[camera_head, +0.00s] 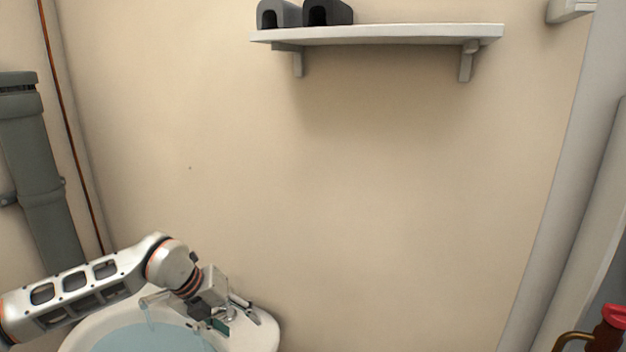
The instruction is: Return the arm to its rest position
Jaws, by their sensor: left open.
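My left arm (95,288) comes in from the left at the bottom of the head view and reaches over a white sink. Its gripper (205,326) points down near the tap at the right part of the sink and is open. The fingertips are small and partly hidden against the tap, and I cannot tell whether they touch anything. My right gripper is not in view.
The white sink (262,333) holds bluish water (150,339). A grey shelf (380,35) with two dark objects (327,13) is on the wall above. A thick grey pipe (35,150) stands at left. A red-topped object (613,318) is at lower right. The middle wall is bare.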

